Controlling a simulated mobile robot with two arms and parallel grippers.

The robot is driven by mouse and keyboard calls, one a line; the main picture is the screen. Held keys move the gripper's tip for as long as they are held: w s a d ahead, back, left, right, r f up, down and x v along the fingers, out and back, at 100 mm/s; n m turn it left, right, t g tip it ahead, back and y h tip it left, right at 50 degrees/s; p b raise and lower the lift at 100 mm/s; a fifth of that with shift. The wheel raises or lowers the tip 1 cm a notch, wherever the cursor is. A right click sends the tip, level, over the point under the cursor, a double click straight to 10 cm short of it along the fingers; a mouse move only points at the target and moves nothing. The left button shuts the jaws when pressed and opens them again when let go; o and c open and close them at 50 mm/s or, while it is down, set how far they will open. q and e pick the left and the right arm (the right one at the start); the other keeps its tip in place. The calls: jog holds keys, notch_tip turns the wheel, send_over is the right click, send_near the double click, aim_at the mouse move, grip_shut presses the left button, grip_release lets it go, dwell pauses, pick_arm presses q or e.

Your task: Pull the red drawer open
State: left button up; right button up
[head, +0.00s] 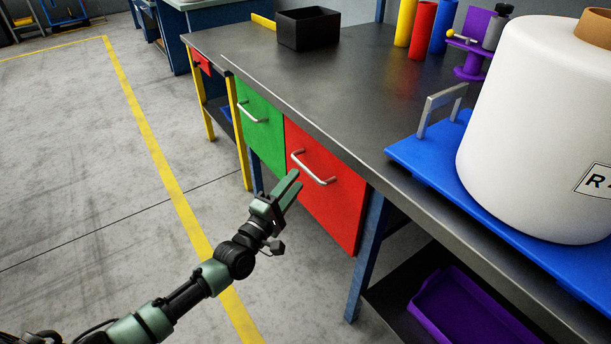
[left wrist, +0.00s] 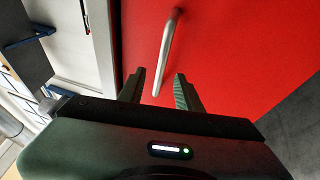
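The red drawer (head: 325,205) is under the dark workbench, right of a green drawer (head: 259,125), and its front looks flush and closed. Its silver bar handle (head: 313,170) is on the upper part of the front. My left gripper (head: 292,183) is in front of the red drawer, just below and left of the handle. In the left wrist view the red front (left wrist: 230,50) fills the middle and right. The handle (left wrist: 166,52) points down toward the gap between my open left fingers (left wrist: 160,85). The fingers look empty. My right gripper is not in view.
On the dark bench top (head: 330,85) stand a black box (head: 308,28), coloured cylinders (head: 422,30) and a blue tray (head: 430,155) with a large white bobbin (head: 535,130). A purple bin (head: 465,305) is on the lower shelf. Floor in front is clear.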

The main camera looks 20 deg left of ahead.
aim_at(305, 166)
pick_arm(q)
jog(key=b+x, duration=0.1)
jog(key=x, duration=0.5)
jog(key=shift+w+f, duration=0.1)
jog(key=shift+w, duration=0.05)
grip_shut()
dwell(1.3)
